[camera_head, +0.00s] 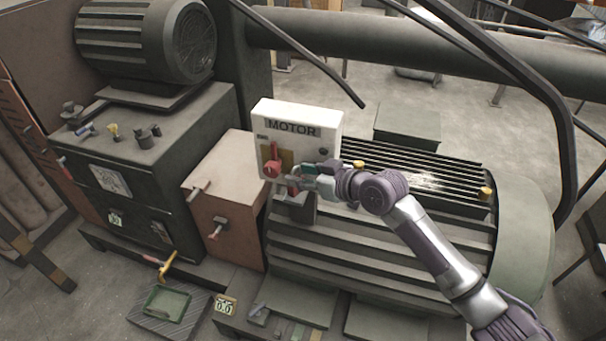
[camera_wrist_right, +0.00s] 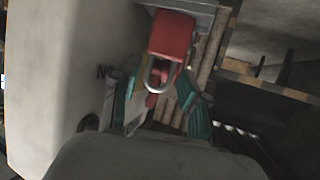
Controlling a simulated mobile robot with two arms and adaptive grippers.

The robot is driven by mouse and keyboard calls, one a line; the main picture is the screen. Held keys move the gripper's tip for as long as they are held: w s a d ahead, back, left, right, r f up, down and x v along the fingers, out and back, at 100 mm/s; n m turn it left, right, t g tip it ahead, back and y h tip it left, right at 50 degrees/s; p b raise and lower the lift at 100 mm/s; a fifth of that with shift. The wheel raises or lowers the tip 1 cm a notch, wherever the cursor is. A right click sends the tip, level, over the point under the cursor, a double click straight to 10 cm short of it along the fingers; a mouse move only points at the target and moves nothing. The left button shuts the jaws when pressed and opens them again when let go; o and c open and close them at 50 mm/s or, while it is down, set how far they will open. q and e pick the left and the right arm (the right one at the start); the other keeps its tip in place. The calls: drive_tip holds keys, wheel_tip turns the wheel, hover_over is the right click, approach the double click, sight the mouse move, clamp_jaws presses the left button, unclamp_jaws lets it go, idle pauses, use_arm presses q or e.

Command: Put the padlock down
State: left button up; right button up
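A red padlock (camera_wrist_right: 172,35) with a grey metal shackle (camera_wrist_right: 160,75) shows in the right wrist view. My right gripper (camera_wrist_right: 157,98) has its teal fingertips apart, one on each side of the shackle; no firm contact shows. In the head view this right gripper (camera_head: 305,177) is at the front of the white motor box (camera_head: 298,116), beside a red switch (camera_head: 272,168). The fingers partly hide small red parts there, and I cannot tell which belongs to the padlock. My left gripper is not in view.
The box stands by a large ribbed motor (camera_head: 350,255). A brown box (camera_head: 224,190) with handles is at its left. A dark cabinet (camera_head: 150,180) carries small items on top. A green tray (camera_head: 166,304) lies low at front left. Dark bars cross the upper right.

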drive_tip(key=shift+r, duration=0.15)
drive_tip(key=b+v, duration=0.2)
drive_tip(key=v, duration=0.9)
drive_tip(key=w+d+f+m+h, duration=0.25)
drive_tip(key=d+f, duration=0.25)
drive_tip(key=f, duration=0.5)
drive_tip(key=w+d+f+m+h, duration=0.2)
drive_tip(key=d+f+m, duration=0.15)
drive_tip(key=f, duration=0.75)
drive_tip(key=s+d+f+m+h, duration=0.1)
drive_tip(key=s+d+f, duration=0.2)
drive_tip(key=f, duration=0.5)
drive_tip(key=s+d+f+h, duration=0.2)
drive_tip(key=s+d+f, duration=0.1)
drive_tip(key=f, duration=0.5)
drive_tip(key=s+d+f+m+g+h, duration=0.1)
drive_tip(key=s+d+f+g+h, duration=0.2)
drive_tip(key=s+f, duration=1.45)
drive_tip(key=s+f+g, duration=0.2)
drive_tip(key=s+f, duration=0.2)
drive_tip(key=s, duration=1)
drive_tip(key=s+a+f+g, duration=0.1)
drive_tip(key=s+f+g, duration=0.2)
drive_tip(key=s, duration=1.1)
wheel_tip(320, 180, down, 3)
drive_tip(key=shift+a+r+n, duration=0.2)
drive_tip(key=shift+a+n, duration=0.1)
